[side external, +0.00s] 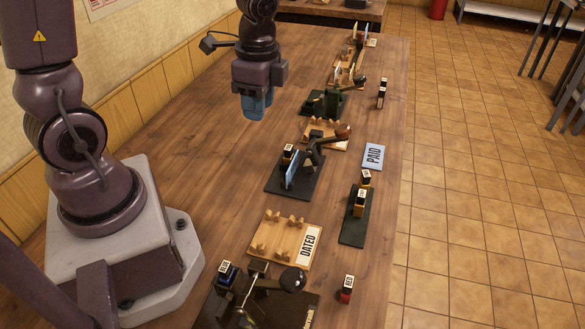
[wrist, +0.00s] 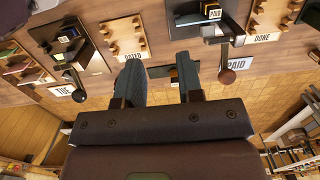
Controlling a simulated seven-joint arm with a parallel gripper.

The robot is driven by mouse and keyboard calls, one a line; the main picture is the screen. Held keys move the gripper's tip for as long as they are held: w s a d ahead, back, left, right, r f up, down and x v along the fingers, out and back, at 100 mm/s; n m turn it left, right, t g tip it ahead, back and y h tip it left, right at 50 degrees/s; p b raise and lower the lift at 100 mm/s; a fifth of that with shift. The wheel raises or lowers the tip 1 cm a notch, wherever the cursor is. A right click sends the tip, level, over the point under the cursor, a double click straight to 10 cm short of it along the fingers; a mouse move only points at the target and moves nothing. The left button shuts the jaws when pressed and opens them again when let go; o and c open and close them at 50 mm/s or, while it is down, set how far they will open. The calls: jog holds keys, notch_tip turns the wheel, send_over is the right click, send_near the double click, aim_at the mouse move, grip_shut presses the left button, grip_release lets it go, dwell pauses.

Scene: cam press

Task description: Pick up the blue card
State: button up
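A thin light-blue card (side external: 291,173) stands upright on the black base of the middle press (side external: 308,187), beside a small labelled block. My gripper (side external: 255,108) hangs fingers-down above the table, up and left of that press in the side view. In the wrist view its two blue-grey fingers (wrist: 160,77) are apart with nothing between them.
A blue PAID plate (side external: 373,156) lies right of the press. The press lever has a brown knob (side external: 343,132). The table's left middle is clear.

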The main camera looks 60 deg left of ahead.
jog(key=w+f+m, duration=0.4)
jog(key=f+m, duration=0.2)
jog(key=m, duration=1.2)
send_over(289, 170)
jog(key=shift+h, duration=0.4)
notch_tip(289, 170, down, 7)
jog(key=shift+r, duration=0.15)
jog(key=shift+w+a+f, duration=0.1)
jog(key=shift+f, duration=1.5)
jog(key=shift+w+a+f, duration=0.1)
jog(key=shift+f, duration=1.45)
grip_shut()
